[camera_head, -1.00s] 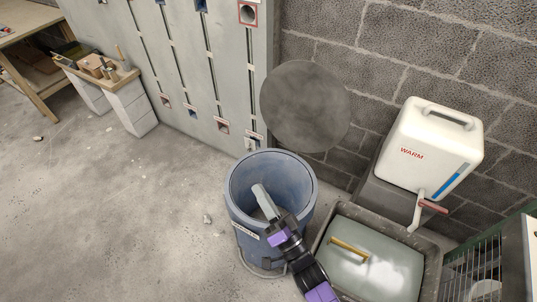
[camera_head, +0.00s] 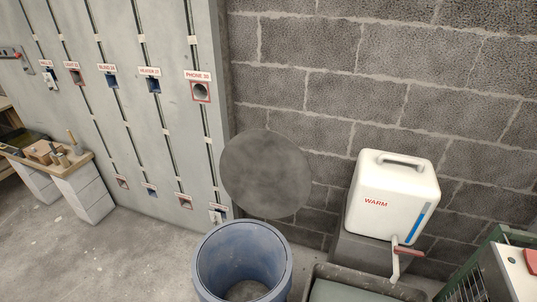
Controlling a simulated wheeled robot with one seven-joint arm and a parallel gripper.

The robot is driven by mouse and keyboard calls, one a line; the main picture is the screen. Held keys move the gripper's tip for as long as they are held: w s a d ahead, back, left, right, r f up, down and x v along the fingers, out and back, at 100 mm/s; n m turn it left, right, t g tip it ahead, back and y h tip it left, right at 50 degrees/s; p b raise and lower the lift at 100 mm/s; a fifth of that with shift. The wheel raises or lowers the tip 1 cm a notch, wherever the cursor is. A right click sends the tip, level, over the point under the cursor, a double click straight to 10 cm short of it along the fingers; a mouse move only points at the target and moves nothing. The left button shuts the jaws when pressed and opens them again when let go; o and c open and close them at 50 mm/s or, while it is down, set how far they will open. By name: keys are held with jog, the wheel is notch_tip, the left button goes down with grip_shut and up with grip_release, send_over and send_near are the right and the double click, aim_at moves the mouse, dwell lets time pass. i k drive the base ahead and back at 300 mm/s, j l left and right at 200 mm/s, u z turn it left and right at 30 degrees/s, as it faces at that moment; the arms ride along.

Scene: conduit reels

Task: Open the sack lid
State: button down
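No thing in view is plainly marked as a sack. A blue round bin (camera_head: 207,267) stands at the bottom centre, open at the top, its lower part cut off by the frame. A round dark grey disc (camera_head: 266,172) stands upright behind and above the bin, in front of the block wall; I cannot tell whether it is joined to the bin. A pale grey-green flat panel (camera_head: 345,292) shows only at its far edge, inside a dark trough rim (camera_head: 372,280). My gripper is out of view.
A white container (camera_head: 389,205) marked WARM, with a crank, sits on a grey block at right. A green-framed cage (camera_head: 468,285) is at bottom right. A slotted grey panel (camera_head: 130,110) with labelled ports stands at left. Concrete floor (camera_head: 120,265) is clear left of the bin.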

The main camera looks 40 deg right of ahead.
aim_at(263, 172)
jog(key=i+j, duration=0.3)
jog(key=j, duration=0.15)
jog(key=i+j, duration=0.65)
jog(key=j, duration=0.2)
jog(key=i+j+z, duration=0.2)
jog(key=j, duration=0.15)
jog(key=i+j+z, duration=0.15)
jog(key=j, duration=0.2)
jog(key=i+j+z, duration=0.2)
jog(key=j, duration=0.15)
jog(key=i+j+z, duration=0.15)
jog(key=j, duration=0.25)
jog(key=z, duration=0.55)
